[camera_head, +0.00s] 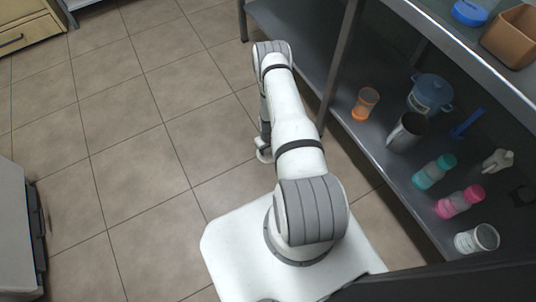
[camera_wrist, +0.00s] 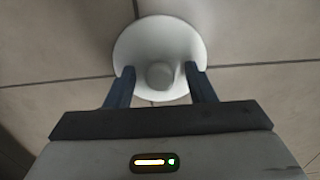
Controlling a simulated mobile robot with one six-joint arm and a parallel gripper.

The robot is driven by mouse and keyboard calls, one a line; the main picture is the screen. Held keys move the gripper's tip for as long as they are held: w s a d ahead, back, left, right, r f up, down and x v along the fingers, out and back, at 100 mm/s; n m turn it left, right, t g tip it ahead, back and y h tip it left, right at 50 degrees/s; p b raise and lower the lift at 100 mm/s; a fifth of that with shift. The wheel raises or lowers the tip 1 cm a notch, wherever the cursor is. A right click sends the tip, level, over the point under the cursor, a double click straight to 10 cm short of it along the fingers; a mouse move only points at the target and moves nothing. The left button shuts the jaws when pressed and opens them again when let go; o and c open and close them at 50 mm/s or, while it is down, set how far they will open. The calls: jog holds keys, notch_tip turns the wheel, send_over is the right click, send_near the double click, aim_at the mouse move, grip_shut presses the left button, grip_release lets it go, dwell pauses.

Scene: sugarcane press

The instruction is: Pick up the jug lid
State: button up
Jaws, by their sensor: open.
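A white round lid (camera_wrist: 160,40) with a grey knob (camera_wrist: 160,75) at its middle shows in the wrist view. It appears to lie on the tiled floor. My gripper (camera_wrist: 160,71) is open above it, with one dark finger on each side of the knob. Gaps show between the fingers and the knob, and I cannot tell the height of the fingertips over the lid. In the head view my arm hides most of the gripper, and the lid cannot be made out clearly there.
A metal shelf unit (camera_head: 337,65) stands at the right. Its lower shelf holds a metal jug (camera_head: 407,132), a blue pot (camera_head: 430,93), an orange-lidded jar (camera_head: 365,104), a teal bottle (camera_head: 434,172) and a pink bottle (camera_head: 459,202). Floor left of my arm is clear.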

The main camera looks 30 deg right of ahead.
jog(key=shift+c, duration=0.4)
grip_shut()
jog(key=shift+r, duration=0.15)
